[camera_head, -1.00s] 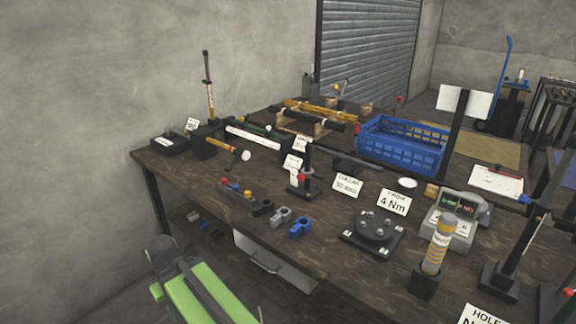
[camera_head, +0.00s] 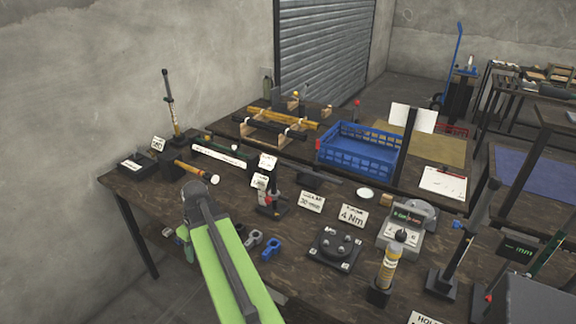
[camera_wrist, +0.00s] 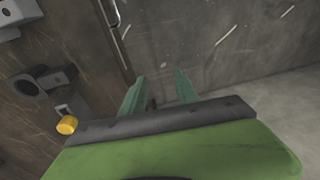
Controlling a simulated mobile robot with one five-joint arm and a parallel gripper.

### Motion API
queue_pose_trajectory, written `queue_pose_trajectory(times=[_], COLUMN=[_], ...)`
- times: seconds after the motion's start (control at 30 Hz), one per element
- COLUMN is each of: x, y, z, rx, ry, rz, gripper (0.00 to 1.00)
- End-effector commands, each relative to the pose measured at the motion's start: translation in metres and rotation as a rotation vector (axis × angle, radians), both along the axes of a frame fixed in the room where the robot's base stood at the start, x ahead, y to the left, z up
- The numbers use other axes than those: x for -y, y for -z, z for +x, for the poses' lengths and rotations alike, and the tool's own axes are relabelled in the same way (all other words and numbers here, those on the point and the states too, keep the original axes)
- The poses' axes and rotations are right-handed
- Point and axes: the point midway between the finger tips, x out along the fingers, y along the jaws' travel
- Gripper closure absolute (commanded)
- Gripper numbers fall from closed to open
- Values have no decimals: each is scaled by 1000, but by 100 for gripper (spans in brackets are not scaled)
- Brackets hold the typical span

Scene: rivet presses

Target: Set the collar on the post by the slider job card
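My gripper (camera_wrist: 158,88) is open and empty in the wrist view, its two teal fingers apart over the grey floor beside the table edge. A black collar (camera_wrist: 40,83) lies on the table to its left, with part of a grey collar (camera_wrist: 18,14) in the top left corner. In the head view the grey collar (camera_head: 254,240) and a blue collar (camera_head: 271,248) lie right of my green arm, which hides the black one.
A yellow knob (camera_wrist: 67,125) shows by the black collar. A blue crate (camera_head: 358,151) is farther back.

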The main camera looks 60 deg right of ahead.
Motion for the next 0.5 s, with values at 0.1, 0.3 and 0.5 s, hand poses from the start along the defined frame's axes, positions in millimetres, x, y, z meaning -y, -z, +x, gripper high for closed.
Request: queue_pose_trajectory(times=[0.1,0.3,0.5], x=[101,240,309], y=[-95,-192,-238], z=[-36,-129,-202], rx=[69,185,247], ry=[23,35,38], rz=[2,-40,-95], gripper=[64,64,64])
